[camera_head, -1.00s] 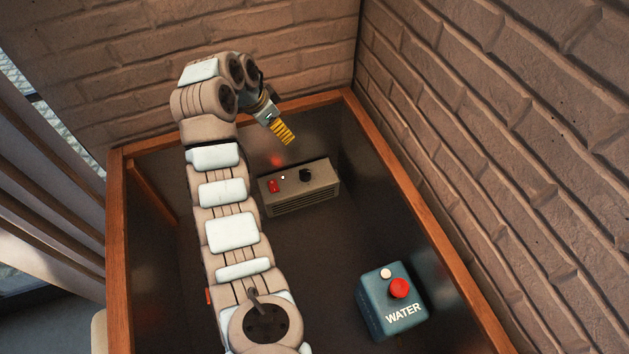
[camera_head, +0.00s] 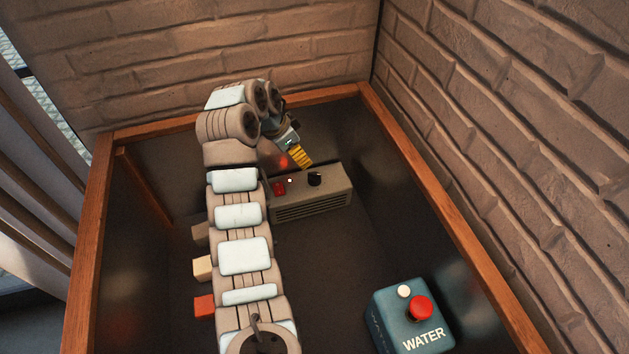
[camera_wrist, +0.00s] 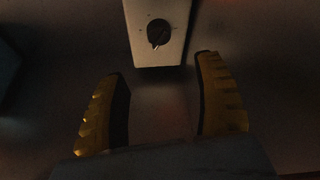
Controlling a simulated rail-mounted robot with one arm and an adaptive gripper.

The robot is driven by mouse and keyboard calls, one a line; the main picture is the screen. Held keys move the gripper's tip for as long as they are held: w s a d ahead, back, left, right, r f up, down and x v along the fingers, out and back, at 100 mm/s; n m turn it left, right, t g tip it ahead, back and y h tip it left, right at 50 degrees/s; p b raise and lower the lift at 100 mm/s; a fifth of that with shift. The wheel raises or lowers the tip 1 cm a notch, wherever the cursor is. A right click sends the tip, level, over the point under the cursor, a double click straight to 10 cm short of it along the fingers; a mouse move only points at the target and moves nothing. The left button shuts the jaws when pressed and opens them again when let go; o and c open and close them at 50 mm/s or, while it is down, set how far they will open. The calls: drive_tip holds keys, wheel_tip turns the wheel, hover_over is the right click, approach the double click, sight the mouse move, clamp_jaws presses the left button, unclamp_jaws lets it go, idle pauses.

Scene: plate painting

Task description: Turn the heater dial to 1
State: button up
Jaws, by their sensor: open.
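The heater (camera_head: 311,196) is a grey-beige box with a slotted front, at the back of the dark table. It has a red switch (camera_head: 279,188), a small white light and a black dial (camera_head: 314,179) on top. In the wrist view the dial (camera_wrist: 159,33) shows a pale pointer line slanting toward the lower side; its numbers are too small to read. My gripper (camera_head: 303,158), with yellow fingers, is just behind and above the dial in the head view. In the wrist view my gripper (camera_wrist: 164,95) is open and empty, its fingers apart, with the dial beyond their tips.
A blue WATER box (camera_head: 411,322) with a red button and a white one stands at the front right. Several small blocks, one of them red (camera_head: 204,306), lie left of my arm. A wooden rim (camera_head: 440,210) edges the table. Brick walls rise behind and to the right.

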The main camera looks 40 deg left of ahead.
sight(313, 175)
drive_tip(key=b+x, duration=0.4)
drive_tip(key=x, duration=1)
drive_tip(key=shift+d+f, duration=0.1)
drive_tip(key=shift+f, duration=0.05)
drive_tip(key=c, duration=1.2)
